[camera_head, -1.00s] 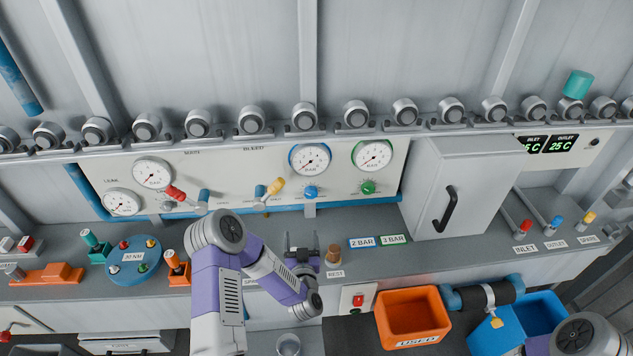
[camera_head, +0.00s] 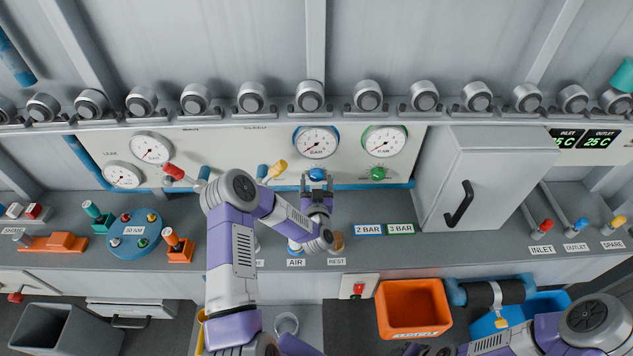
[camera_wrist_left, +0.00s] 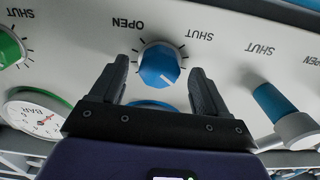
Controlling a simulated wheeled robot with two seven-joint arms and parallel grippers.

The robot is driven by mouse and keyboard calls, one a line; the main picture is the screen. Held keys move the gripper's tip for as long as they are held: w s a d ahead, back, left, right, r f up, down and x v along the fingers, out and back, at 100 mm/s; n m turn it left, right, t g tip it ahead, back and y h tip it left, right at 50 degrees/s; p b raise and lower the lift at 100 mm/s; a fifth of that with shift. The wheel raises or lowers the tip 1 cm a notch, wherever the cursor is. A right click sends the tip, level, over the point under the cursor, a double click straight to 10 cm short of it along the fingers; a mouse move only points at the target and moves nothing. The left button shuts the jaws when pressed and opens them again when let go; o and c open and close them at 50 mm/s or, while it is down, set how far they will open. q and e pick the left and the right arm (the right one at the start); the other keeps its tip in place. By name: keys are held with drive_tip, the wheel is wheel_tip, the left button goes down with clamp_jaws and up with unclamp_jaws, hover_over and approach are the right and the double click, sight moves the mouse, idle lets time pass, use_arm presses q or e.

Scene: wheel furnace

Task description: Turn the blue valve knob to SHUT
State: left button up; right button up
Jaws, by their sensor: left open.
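The blue valve knob (camera_head: 317,174) is on the pale panel below the blue-rimmed gauge (camera_head: 316,142). It shows large in the left wrist view (camera_wrist_left: 159,66), with upside-down OPEN and SHUT labels on either side of it. A pale mark shows on the knob, toward its lower right in that view; which label it matches I cannot tell. My left gripper (camera_head: 317,188) is open, directly in front of the knob. In the wrist view its fingers (camera_wrist_left: 160,80) stand on either side of the knob, with gaps visible.
A green knob (camera_head: 377,174) is to the right of the blue one. A grey cabinet (camera_head: 490,180) stands right. Bench labels and an orange bin (camera_head: 413,308) lie below.

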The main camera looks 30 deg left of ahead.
use_arm(q)
drive_tip(key=shift+w, duration=0.1)
drive_tip(key=c, duration=1)
drive_tip(key=shift+c, duration=0.2)
drive_tip(key=shift+f+n+b, duration=0.15)
drive_tip(key=shift+n+b, duration=0.95)
drive_tip(key=n+b, duration=1.1)
drive_tip(key=b, duration=0.1)
drive_tip(key=shift+n+b, duration=1.45)
drive_tip(key=shift+n, duration=0.15)
